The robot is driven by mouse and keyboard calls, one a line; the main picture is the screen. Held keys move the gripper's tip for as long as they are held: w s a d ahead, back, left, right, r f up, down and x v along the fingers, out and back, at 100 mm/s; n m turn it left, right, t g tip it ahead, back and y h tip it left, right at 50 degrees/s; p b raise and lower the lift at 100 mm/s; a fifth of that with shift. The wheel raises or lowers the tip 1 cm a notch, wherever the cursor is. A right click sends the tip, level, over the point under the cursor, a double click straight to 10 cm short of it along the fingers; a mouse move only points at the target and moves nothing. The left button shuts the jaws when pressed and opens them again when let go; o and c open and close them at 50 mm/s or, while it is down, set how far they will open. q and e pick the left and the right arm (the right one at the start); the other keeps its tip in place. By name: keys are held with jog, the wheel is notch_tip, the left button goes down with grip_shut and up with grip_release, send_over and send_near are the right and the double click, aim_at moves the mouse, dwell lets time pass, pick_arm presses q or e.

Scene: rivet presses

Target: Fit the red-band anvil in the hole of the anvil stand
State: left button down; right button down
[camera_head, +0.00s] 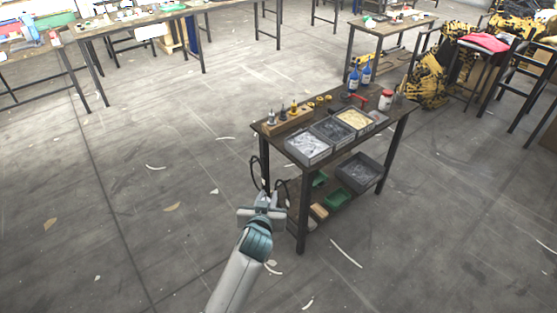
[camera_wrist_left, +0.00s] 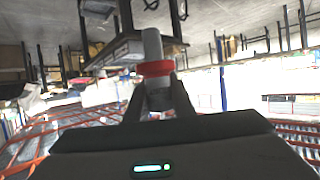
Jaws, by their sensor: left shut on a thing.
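My left gripper (camera_head: 262,203) is low in front of the table's near left corner in the head view. In the left wrist view my left gripper (camera_wrist_left: 157,88) is shut on the red-band anvil (camera_wrist_left: 154,68), a grey cylinder with a red ring, which points up in that picture. The anvil cannot be made out in the head view. A wooden block (camera_head: 287,121) with several upright metal pieces stands at the table's left back edge and looks like the anvil stand; its free hole is too small to tell. The gripper is apart from it. My right gripper is not in view.
The dark table (camera_head: 272,128) also holds grey trays (camera_head: 308,146), blue bottles (camera_head: 366,73), a white jar (camera_head: 386,100) and a red-handled tool (camera_head: 358,98). Its lower shelf bears green bins (camera_head: 338,200) and a dark bin (camera_head: 360,172). The floor to the left is mostly clear.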

pick_arm(q)
jog(key=s+a+y+b, duration=0.1)
jog(key=s+a+b, duration=1.3)
jog(key=s, duration=0.1)
jog(key=shift+a+r+n+b, duration=0.25)
jog(key=shift+a+n+b, duration=0.05)
jog(key=shift+a+n, duration=0.1)
